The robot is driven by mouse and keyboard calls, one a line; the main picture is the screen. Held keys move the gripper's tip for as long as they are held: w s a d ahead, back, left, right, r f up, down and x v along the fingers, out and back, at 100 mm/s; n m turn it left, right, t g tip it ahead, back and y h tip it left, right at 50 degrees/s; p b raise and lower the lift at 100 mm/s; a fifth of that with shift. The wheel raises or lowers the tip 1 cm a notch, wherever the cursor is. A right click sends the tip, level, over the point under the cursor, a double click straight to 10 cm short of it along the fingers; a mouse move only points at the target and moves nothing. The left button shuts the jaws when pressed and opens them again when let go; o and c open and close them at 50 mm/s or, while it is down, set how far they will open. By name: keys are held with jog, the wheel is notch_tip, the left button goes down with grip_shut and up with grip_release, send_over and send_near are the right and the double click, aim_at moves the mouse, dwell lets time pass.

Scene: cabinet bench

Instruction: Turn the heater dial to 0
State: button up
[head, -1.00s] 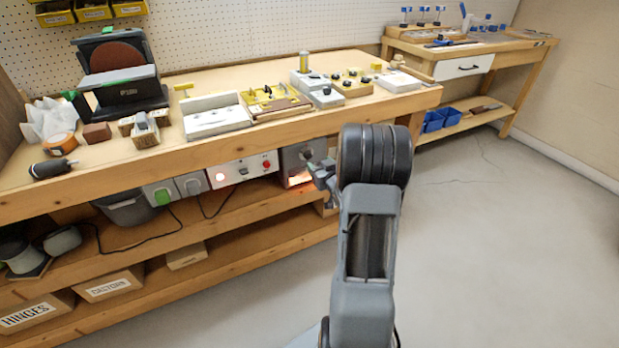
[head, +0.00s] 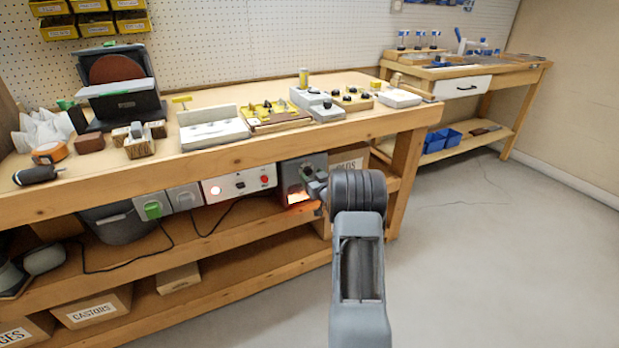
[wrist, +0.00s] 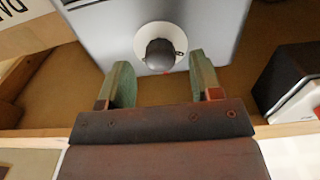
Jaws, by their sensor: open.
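The heater (head: 289,172) is a grey box under the bench top, with an orange glow at its lower front. In the wrist view its pale face (wrist: 105,30) fills the top middle. The heater dial (wrist: 160,52) is a dark round knob on a white disc, with a small dark mark at the disc's right and a red mark at its lower edge. My gripper (wrist: 159,64) is open, its two green fingers on either side below the dial, with nothing between them. It also shows beside the heater in the head view (head: 314,183). I cannot read the dial's setting.
A white panel (head: 240,184) with a red lamp and red button sits left of the heater. A labelled cardboard box (head: 350,158) stands to its right, near the bench leg (head: 405,170). The bench edge (head: 220,157) runs above. The floor at right is clear.

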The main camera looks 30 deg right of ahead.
jog(key=shift+w+d, duration=0.15)
jog(key=shift+w, duration=1)
jog(key=c, duration=0.9)
